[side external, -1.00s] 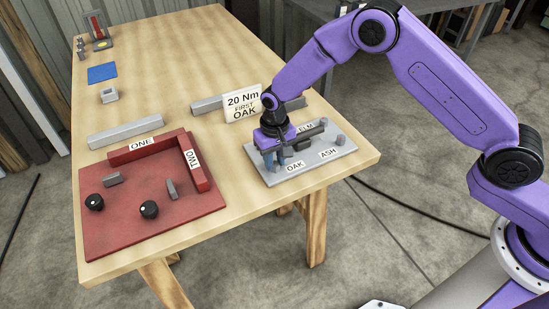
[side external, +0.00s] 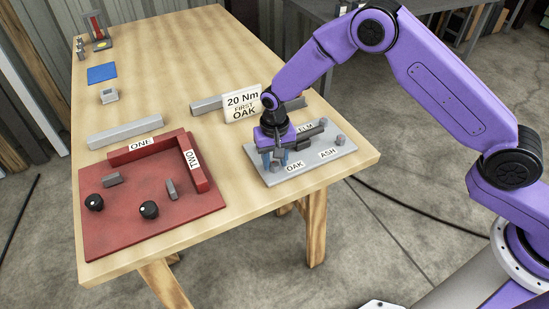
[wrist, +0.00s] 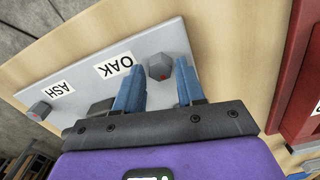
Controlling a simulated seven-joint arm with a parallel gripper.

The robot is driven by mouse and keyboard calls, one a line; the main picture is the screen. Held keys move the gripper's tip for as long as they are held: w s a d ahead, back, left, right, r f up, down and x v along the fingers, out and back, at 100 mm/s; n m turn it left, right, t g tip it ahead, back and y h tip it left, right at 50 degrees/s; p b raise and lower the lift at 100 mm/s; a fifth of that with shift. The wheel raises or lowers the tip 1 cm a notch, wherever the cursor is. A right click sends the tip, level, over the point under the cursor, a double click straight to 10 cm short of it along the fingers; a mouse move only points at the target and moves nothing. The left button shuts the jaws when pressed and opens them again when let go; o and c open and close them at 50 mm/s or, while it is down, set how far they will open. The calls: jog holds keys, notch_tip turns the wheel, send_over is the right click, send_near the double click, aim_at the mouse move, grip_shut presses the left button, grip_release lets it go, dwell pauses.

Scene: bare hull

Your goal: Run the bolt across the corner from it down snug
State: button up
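A grey plate (side external: 312,166) lies near the table's right end, with labels OAK (side external: 294,166), ASH (side external: 328,154) and ELM (side external: 305,129). My gripper (side external: 274,163) points down at the OAK corner, fingers spread. In the wrist view the OAK bolt (wrist: 159,67), a hex head with a red mark, stands between the blue fingertips with gaps on both sides. The ELM bolt (side external: 323,121) is at the far right. My gripper hides the plate's far left corner.
A sign (side external: 242,106) reading "20 Nm FIRST OAK" stands behind the plate. A dark block (side external: 303,144) sits mid-plate. A red board (side external: 110,225) with two black knobs and walls ONE and TWO is at left. Grey bars (side external: 125,131) lie behind. The table's middle is clear.

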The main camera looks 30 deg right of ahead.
aim_at(275, 163)
jog(key=shift+o, duration=0.7)
notch_tip(275, 163, up, 17)
jog(key=shift+r, duration=0.2)
dwell(0.4)
